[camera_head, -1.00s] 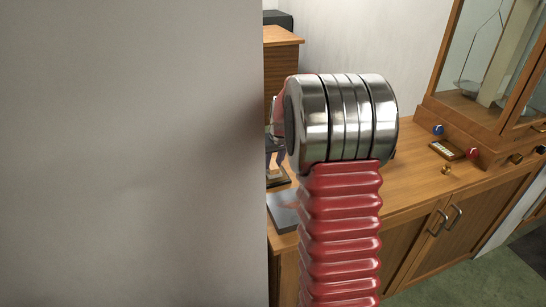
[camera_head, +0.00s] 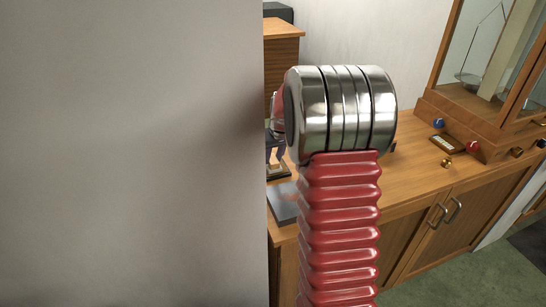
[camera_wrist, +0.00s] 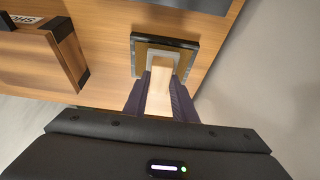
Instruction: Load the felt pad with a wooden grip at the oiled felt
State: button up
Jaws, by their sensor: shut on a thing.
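In the wrist view my gripper (camera_wrist: 161,103) is shut on the pale wooden grip (camera_wrist: 159,88). A grey pad edge (camera_wrist: 164,55) shows at the grip's far end. It lies over the brown oiled felt (camera_wrist: 146,57), which sits in a dark square frame on the bench. I cannot tell whether the pad touches the felt. In the head view my gripper (camera_head: 274,149) is partly hidden left of my red and silver arm, above the dark-framed felt (camera_head: 279,171).
A flat grey slab (camera_head: 284,204) lies near the bench's front left edge. A wooden box (camera_wrist: 45,55) with dark corners stands left in the wrist view. A glass-fronted balance case (camera_head: 490,85) stands at the right. A grey surface fills the head view's left.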

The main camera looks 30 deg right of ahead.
aim_at(274, 160)
jog(key=shift+f, duration=0.45)
dwell(1.0)
jog(key=shift+r, duration=3.55)
jog(key=shift+s, duration=0.15)
